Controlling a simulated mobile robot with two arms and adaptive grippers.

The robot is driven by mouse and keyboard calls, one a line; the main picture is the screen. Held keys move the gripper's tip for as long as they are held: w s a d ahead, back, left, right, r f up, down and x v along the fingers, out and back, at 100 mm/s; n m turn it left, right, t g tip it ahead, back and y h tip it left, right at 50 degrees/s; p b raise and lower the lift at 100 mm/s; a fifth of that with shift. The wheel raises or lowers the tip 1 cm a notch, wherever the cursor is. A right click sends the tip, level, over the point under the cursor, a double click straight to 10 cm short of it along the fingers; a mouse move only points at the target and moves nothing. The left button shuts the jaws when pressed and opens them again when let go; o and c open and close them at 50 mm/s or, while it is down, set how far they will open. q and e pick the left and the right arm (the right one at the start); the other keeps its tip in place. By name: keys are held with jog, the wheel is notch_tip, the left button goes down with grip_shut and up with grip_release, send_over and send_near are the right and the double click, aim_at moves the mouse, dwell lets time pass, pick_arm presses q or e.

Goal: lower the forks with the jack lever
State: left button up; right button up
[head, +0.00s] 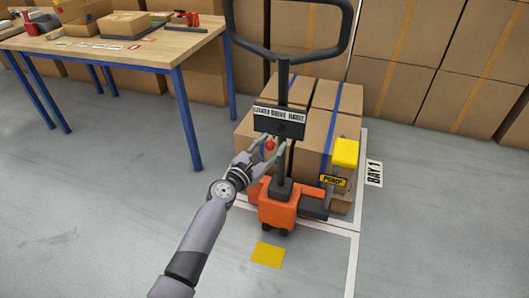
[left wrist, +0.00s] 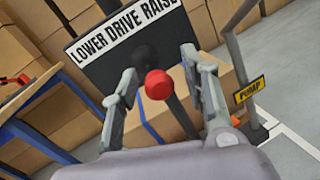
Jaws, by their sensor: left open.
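The jack lever has a red knob (head: 270,145) just below a plate marked LOWER DRIVE RAISE (head: 278,118) on the pallet jack's handle column. In the left wrist view the red knob (left wrist: 158,85) lies between my left gripper's two fingers, with the plate (left wrist: 110,40) behind it. My left gripper (head: 268,147) is open around the knob; I cannot tell whether either finger touches it. The jack's orange body (head: 278,205) stands at the front of the stacked cartons (head: 312,125). The forks are hidden. My right gripper is not in view.
A yellow pump pedal (head: 345,152) with a PUMP label is at the jack's right. A wooden table (head: 110,50) with blue legs stands at the left, bearing boxes and tools. Stacked cartons (head: 420,95) line the back. The grey floor is clear at front and right.

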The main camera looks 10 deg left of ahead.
pick_arm(q)
jog(key=v, duration=1.1)
jog(key=shift+s, duration=0.3)
jog(key=shift+a, duration=0.1)
